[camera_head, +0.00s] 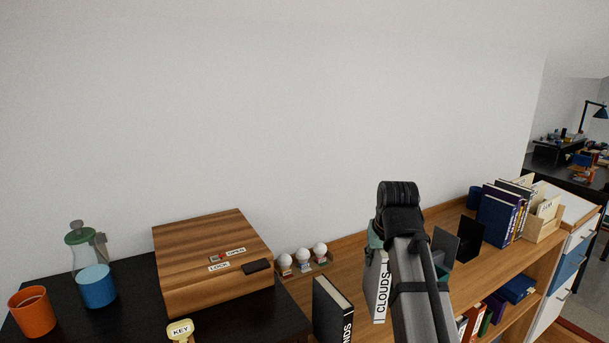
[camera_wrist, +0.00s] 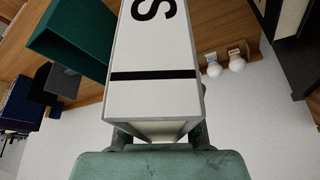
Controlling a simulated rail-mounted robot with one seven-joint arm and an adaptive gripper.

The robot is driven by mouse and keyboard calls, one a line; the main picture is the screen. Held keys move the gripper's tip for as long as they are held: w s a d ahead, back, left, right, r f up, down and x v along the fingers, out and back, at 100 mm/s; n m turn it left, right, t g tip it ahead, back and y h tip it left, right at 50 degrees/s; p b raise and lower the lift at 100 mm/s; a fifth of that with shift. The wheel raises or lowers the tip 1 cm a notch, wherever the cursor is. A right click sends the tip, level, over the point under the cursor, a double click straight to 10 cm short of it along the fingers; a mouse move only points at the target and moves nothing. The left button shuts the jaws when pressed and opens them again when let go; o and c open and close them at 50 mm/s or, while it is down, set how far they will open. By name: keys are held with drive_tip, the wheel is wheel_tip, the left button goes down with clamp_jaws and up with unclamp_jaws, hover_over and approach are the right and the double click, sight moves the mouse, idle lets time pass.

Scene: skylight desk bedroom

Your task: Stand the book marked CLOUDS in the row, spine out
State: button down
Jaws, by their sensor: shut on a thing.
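The book marked CLOUDS (camera_head: 380,287) has a pale spine with black lettering. It is held roughly upright with its spine facing my head camera, above or on the wooden shelf top; whether it touches the shelf is hidden. My gripper (camera_head: 377,240) is shut on it from above, partly hidden behind my arm. In the wrist view the CLOUDS book (camera_wrist: 155,85) fills the middle between my fingers (camera_wrist: 158,135), its final S and a black band showing. A black book ending in NDS (camera_head: 333,308) stands to its left, apart from it. A green block-like thing (camera_wrist: 72,38) is close by in the wrist view.
Dark upright plates (camera_head: 469,239) stand right of my gripper. Books (camera_head: 497,217) and a wooden holder (camera_head: 543,222) are farther right. Small white-topped figures (camera_head: 303,259) sit behind, near the wall. A wooden box (camera_head: 212,260) stands left on the black desk.

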sight(374, 288)
drive_tip(key=shift+m, duration=0.3)
drive_tip(key=f, duration=0.2)
drive_tip(key=s+f, duration=0.1)
drive_tip(key=f, duration=0.1)
drive_tip(key=shift+s, duration=0.15)
drive_tip(key=shift+s+a+f, duration=0.1)
drive_tip(key=shift+s+f, duration=0.15)
drive_tip(key=shift+f, duration=0.35)
drive_tip(key=shift+s+a+f, duration=0.1)
drive_tip(key=shift+s+f, duration=0.15)
drive_tip(key=shift+f, duration=0.35)
drive_tip(key=shift+s+a+f, duration=0.1)
drive_tip(key=shift+s+f, duration=0.15)
drive_tip(key=shift+f, duration=0.35)
drive_tip(key=shift+s+a+f, duration=0.15)
drive_tip(key=shift+a+f, duration=0.1)
drive_tip(key=shift+f, duration=0.5)
